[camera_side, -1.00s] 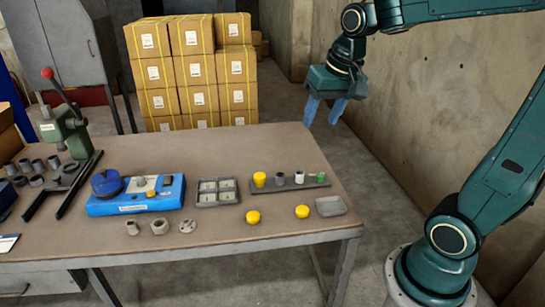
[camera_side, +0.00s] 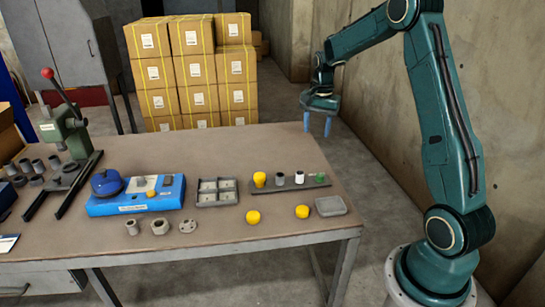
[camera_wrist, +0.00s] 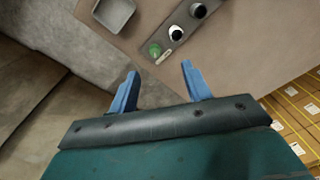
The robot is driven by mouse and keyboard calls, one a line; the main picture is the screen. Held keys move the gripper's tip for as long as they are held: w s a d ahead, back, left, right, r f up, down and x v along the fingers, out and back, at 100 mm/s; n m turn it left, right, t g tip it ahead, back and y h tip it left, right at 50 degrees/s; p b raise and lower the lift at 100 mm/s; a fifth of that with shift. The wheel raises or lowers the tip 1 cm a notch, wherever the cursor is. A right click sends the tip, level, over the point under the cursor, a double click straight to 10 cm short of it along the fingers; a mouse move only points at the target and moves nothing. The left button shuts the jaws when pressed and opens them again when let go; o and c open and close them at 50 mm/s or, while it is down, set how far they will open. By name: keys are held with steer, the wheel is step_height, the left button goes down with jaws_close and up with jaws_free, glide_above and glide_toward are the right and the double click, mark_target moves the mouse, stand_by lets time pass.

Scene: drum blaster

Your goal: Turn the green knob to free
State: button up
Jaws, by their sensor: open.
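The green knob (camera_side: 320,177) stands at the right end of a dark strip (camera_side: 290,184) on the table, beside a white knob (camera_side: 299,177), a grey knob (camera_side: 280,179) and a yellow knob (camera_side: 260,179). In the wrist view the green knob (camera_wrist: 154,50) shows just beyond my fingertips, with a small pale label beside it. My gripper (camera_side: 318,122) has blue fingers pointing down, above and behind the table's far right corner. In the wrist view my gripper (camera_wrist: 159,68) is open and empty, apart from the knob.
A grey tray (camera_side: 330,206) lies right of the strip's front. Two loose yellow caps (camera_side: 253,217) (camera_side: 302,212) lie in front of the strip. A four-part tray (camera_side: 217,192), a blue device (camera_side: 137,195) and a lever press (camera_side: 68,135) stand further left. Boxes (camera_side: 193,70) are stacked behind.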

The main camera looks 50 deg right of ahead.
mark_target(320, 174)
steer(key=d+f+m, duration=0.2)
steer(key=d+f, duration=0.3)
steer(key=f, duration=0.1)
steer(key=shift+s+d+f+g, duration=0.15)
steer(key=shift+d+f+g, duration=0.1)
steer(key=shift+d+g, duration=0.1)
step_height(320, 174, down, 14)
steer(key=shift+r, duration=0.15)
stand_by(0.4)
steer(key=c, duration=1)
